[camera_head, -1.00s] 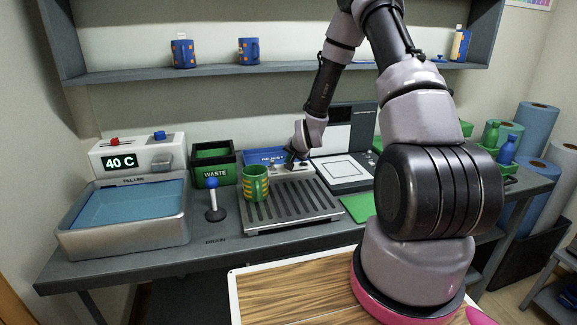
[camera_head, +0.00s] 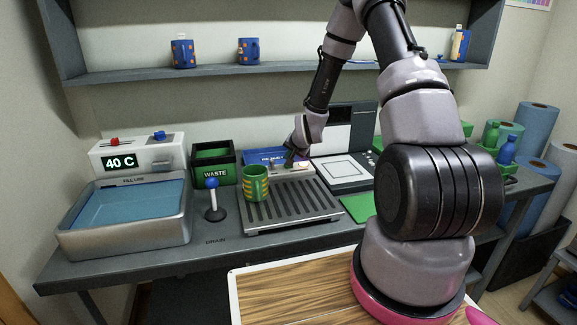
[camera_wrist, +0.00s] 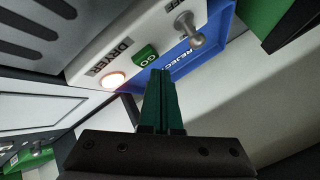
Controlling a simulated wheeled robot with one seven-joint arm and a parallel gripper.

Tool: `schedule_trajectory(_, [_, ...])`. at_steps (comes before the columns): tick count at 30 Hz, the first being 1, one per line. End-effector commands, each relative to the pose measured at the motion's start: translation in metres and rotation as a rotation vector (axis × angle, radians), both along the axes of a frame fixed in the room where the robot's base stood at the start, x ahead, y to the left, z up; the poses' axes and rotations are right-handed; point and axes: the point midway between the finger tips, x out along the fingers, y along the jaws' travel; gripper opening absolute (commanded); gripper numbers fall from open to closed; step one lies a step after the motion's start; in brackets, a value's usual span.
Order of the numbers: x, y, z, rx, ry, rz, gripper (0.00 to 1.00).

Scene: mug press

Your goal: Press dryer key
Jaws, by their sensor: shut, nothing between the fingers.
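The dryer panel is a white strip in the wrist view, marked DRYER (camera_wrist: 110,58). On it are a green GO key (camera_wrist: 145,54), a glowing round pinkish-white light (camera_wrist: 113,80) and a metal toggle switch (camera_wrist: 190,38). My gripper (camera_wrist: 160,73) is shut and empty. Its fingertips appear just below the GO key in the picture, between it and the blue REJECT tray (camera_wrist: 185,68). I cannot tell whether they touch anything. In the head view my gripper (camera_head: 289,163) is over the panel behind the slatted rack (camera_head: 293,205), and the key is too small to make out.
A green striped mug (camera_head: 255,184) stands on the rack's left side. To the left are a blue-knobbed lever (camera_head: 213,200), a black WASTE bin (camera_head: 214,173) and a water basin (camera_head: 125,235). A flat grey device with a white plate (camera_head: 345,170) is to the right.

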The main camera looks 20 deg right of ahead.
Motion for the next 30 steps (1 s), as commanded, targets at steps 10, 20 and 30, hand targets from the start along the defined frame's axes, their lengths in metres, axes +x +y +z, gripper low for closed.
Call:
schedule_trajectory(10, [0.0,0.0,0.003,0.0,0.0,0.0,0.0])
schedule_trajectory(20, [0.0,0.0,0.035,0.0,-0.001,-0.001,0.0])
schedule_trajectory(30, [0.0,0.0,0.051,0.0,0.001,0.001,0.0])
